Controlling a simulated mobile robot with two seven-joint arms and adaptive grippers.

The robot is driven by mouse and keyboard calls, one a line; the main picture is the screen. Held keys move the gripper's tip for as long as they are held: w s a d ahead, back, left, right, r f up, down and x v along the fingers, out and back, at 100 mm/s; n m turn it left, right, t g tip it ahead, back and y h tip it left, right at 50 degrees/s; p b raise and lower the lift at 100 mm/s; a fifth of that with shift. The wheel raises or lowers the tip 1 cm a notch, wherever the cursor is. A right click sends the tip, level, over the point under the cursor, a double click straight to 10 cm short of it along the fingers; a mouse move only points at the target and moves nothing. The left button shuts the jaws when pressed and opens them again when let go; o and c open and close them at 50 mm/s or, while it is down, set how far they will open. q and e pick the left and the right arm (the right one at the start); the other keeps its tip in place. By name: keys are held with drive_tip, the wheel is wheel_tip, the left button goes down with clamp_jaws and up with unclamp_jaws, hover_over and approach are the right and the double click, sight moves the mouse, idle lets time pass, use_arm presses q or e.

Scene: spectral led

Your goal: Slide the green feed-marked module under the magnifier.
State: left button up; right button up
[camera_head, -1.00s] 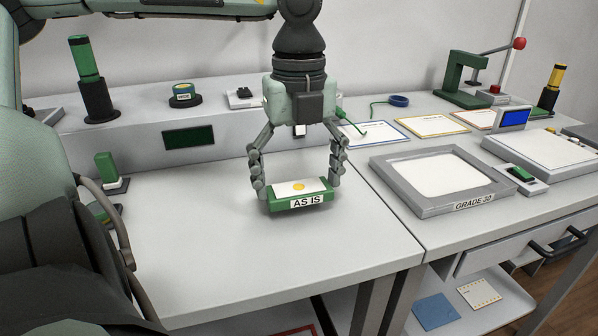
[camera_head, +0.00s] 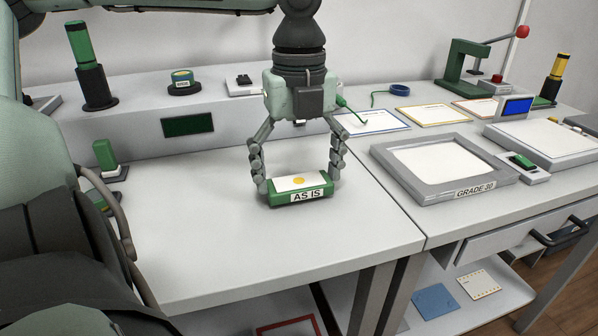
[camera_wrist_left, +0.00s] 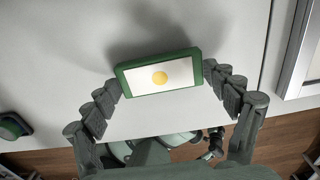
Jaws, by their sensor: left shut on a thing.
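A green module (camera_head: 299,192) with a white top, a yellow dot and an "AS IS" label on its front is in the head view. It also shows in the wrist view (camera_wrist_left: 160,78), slightly turned. My left gripper (camera_head: 298,180) is shut on it, one finger at each end. It is over or on the left table's bare top; I cannot tell whether its underside touches. No "feed" mark is readable on it. I cannot make out a magnifier for certain. My right gripper is not in view.
A grey "GRADE 30" frame (camera_head: 385,155) lies on the right table (camera_head: 430,232), past a seam. Behind are a green press (camera_head: 463,75) and flat cards (camera_head: 432,115). A raised ledge (camera_head: 225,120) runs along the back left. The left table's front (camera_head: 200,255) is clear.

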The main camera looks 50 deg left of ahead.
sight(299, 181)
use_arm(q)
drive_tip(key=shift+f+b, duration=0.5)
drive_tip(key=o, duration=1)
drive_tip(key=shift+o, duration=0.2)
drive_tip(key=shift+r, duration=0.1)
wheel_tip(299, 181, up, 12)
